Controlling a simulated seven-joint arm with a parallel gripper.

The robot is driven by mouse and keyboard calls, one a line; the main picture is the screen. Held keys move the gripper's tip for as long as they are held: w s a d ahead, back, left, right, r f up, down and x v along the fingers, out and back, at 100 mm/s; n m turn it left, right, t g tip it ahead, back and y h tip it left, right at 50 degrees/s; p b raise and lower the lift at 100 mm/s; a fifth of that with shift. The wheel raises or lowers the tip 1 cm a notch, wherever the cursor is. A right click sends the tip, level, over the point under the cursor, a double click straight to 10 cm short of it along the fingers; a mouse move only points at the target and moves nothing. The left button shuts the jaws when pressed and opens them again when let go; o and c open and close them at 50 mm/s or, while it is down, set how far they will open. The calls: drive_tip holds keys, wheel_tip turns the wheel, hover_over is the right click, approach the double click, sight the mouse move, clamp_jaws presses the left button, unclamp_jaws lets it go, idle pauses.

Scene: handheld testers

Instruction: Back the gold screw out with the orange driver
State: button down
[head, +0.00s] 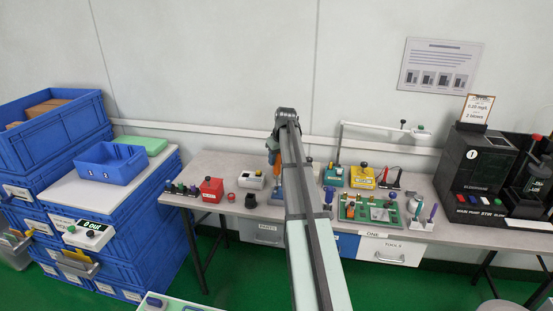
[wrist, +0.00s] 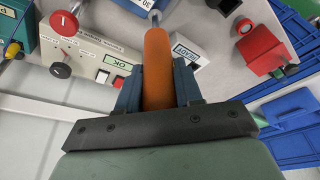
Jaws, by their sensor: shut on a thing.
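The orange driver (wrist: 157,65) is upright between the two blue fingers of my gripper (wrist: 156,88) in the wrist view. Its grey shaft (wrist: 156,17) extends toward the top edge of that view, away from the palm. My gripper (head: 274,158) is shut on the driver's handle and shows above the bench, left of its middle, in the head view, partly hidden by my arm. I cannot make out the gold screw in either view. What lies at the driver's tip is unclear.
A white box with a green OK display (wrist: 115,62) and a red box (wrist: 262,50) flank the driver. On the bench (head: 190,202), a green board with parts (head: 350,213) and a yellow box (head: 362,177) stand right of my arm. Blue crates (head: 155,255) stand left.

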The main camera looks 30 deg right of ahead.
drive_tip(key=shift+f, duration=0.55)
idle(0.8)
drive_tip(key=shift+s+r, duration=0.15)
idle(1.1)
drive_tip(key=shift+r, duration=0.15)
drive_tip(key=shift+r, duration=3)
